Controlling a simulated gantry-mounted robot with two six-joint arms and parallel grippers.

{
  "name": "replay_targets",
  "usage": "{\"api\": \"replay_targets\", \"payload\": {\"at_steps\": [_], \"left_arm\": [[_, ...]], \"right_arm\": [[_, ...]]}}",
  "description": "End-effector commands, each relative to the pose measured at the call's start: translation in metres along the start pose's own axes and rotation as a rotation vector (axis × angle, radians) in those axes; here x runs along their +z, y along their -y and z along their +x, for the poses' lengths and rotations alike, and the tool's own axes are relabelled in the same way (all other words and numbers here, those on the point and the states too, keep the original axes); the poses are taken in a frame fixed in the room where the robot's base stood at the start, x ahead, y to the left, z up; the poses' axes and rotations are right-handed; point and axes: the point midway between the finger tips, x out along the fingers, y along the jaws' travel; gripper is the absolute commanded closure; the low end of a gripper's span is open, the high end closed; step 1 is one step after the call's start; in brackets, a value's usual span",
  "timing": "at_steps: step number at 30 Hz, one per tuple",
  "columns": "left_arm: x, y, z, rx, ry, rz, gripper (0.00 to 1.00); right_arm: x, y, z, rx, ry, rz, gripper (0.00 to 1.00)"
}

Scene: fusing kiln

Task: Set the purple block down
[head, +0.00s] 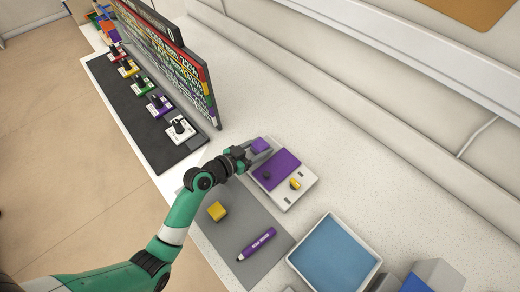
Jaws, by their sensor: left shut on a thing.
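The purple block (261,145) is a small cube in the jaws of my left gripper (253,151), which is shut on it. Block and gripper are at the upper left corner of a white box-like unit (303,184) with a purple panel (280,166) on top. I cannot tell whether the block touches a surface or hangs above it. The unit also carries a dark knob (267,175) and a yellow knob (295,184). My right gripper is not in view.
A grey mat (225,233) holds a yellow block (217,211) and a purple marker (257,244). A blue-bottomed tray (336,254) stands at the lower right. A tall lettered board (170,60) rises behind a dark strip (123,105) of several coloured knob stations. The speckled counter (350,160) right of the unit is clear.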

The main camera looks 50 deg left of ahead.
Motion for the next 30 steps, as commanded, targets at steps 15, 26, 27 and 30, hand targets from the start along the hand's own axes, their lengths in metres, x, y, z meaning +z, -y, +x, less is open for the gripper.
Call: {"api": "replay_targets", "payload": {"at_steps": [15, 26, 27, 30], "left_arm": [[0.008, 0.0, 0.002, -0.001, -0.001, 0.0, 0.22], [0.005, 0.0, 0.001, -0.001, -0.001, 0.0, 0.14], [0.002, 0.0, 0.001, -0.001, -0.001, 0.0, 0.14], [0.004, 0.001, -0.012, -0.002, 0.0, -0.002, 0.14]], "right_arm": [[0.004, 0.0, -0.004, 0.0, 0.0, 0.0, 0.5], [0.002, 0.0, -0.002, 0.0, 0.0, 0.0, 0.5], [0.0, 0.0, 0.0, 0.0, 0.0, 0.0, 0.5], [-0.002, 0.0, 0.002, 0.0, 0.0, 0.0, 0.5]]}}
